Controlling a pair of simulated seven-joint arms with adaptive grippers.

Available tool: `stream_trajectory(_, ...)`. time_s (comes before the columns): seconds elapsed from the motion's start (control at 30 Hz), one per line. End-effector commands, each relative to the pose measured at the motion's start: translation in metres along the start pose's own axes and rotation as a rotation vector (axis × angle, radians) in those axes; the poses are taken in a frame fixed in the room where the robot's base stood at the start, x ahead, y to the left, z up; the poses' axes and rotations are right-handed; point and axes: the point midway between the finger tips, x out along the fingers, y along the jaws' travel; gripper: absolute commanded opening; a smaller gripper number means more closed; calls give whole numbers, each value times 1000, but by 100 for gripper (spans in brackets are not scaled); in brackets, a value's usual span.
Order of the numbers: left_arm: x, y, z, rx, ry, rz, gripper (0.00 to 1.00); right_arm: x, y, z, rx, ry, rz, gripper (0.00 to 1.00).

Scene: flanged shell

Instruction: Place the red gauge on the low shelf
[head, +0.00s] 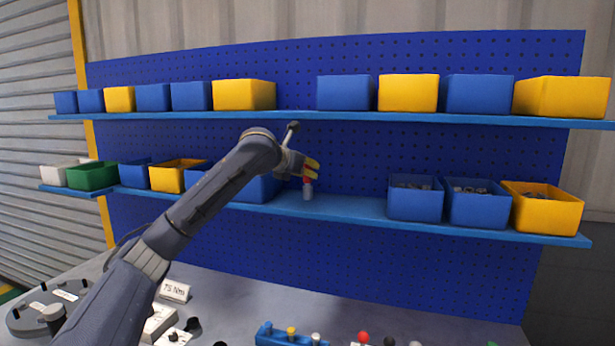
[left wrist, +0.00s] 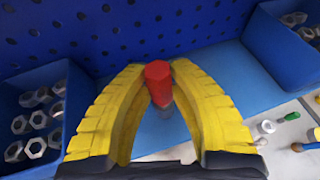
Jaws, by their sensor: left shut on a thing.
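The red gauge (head: 307,182) has a red top and a grey lower body. It is upright at the low shelf (head: 350,208), in the gap between the bins; I cannot tell if its base touches the shelf. My left gripper (head: 312,171) reaches in from the left, its yellow fingers shut on the gauge. In the left wrist view the red top (left wrist: 158,80) sits between the fingertips (left wrist: 157,68), with the blue shelf surface (left wrist: 232,75) behind and below. The grey body is partly hidden there. My right gripper is not in view.
On the low shelf, a blue bin (head: 262,188) stands close left of the gauge and a blue bin (head: 415,198) with metal parts stands to the right. The shelf between is bare. The upper shelf (head: 300,115) with bins runs above. A bench (head: 240,300) with fixtures lies below.

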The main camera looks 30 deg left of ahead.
Motion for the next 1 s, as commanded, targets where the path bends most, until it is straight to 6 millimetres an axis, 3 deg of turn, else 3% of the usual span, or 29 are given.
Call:
stream_trajectory(0.13,6,1,-12,0,-1,0,0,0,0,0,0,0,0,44)
stream_trajectory(0.67,10,2,-16,1,-3,1,0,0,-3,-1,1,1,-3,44)
stream_trajectory(0.7,11,2,-17,1,-1,1,23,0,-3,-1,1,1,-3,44)
stream_trajectory(0.87,11,2,-17,1,-1,1,41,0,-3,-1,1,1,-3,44)
stream_trajectory(1.0,11,2,-17,1,-1,1,41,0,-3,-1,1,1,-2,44)
